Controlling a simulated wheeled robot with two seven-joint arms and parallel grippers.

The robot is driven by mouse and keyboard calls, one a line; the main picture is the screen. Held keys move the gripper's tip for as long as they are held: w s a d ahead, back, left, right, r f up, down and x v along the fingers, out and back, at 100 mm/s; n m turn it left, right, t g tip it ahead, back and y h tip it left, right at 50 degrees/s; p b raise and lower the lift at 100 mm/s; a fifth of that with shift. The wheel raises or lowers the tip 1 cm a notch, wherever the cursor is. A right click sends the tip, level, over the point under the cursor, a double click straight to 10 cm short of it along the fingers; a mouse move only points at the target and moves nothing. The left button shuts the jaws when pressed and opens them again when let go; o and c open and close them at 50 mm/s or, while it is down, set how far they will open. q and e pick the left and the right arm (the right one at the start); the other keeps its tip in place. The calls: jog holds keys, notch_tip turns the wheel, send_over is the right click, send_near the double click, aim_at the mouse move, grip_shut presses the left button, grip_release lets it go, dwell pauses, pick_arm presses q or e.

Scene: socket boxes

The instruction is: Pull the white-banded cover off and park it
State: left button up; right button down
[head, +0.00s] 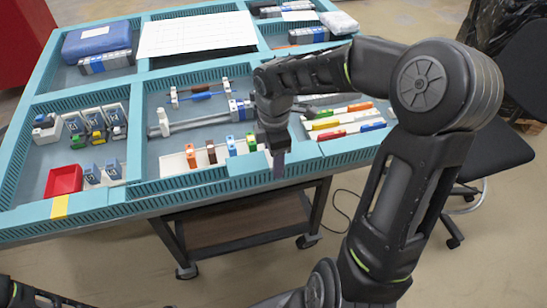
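I cannot make out which carries a white band. My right gripper (278,164) points down at the right end of this row, by the tray's front wall. Its fingers are small and seen edge-on, so whether they are open or hold anything is unclear. The gripper and forearm hide part of the row. My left gripper is out of view.
The blue divided tray table (95,203) has raised walls. Coloured bars, one yellow (326,124), lie right of my gripper. A red bin (64,181) and small boxes stand left. A white sheet (197,33) lies behind. A dark chair (490,150) is at right.

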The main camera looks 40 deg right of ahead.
jog(key=shift+r+p, duration=1.65)
jog(key=shift+r, duration=0.55)
